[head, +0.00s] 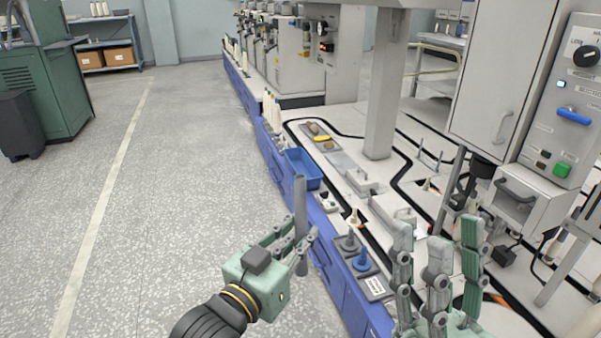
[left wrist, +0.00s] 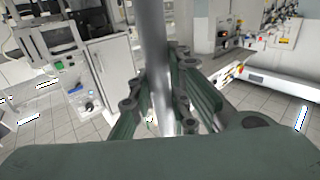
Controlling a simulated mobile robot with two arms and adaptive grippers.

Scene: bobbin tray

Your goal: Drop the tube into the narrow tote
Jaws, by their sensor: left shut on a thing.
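My left gripper (head: 301,240) is shut on a grey tube (head: 300,200), which it holds upright above the floor beside the blue line of bins. In the left wrist view the tube (left wrist: 154,60) runs up between the fingers (left wrist: 160,108). A blue open tote (head: 311,182) sits at the edge of the bench, beyond the tube and slightly to its right. The tube's top overlaps the tote's near side in the picture, but the tube is outside it. My right gripper (head: 437,250) is at the lower right, fingers up and spread, with nothing between them.
A tray with a yellow item (head: 322,138) lies behind the tote. A grey post (head: 385,90) and machine cabinet (head: 500,80) stand right.

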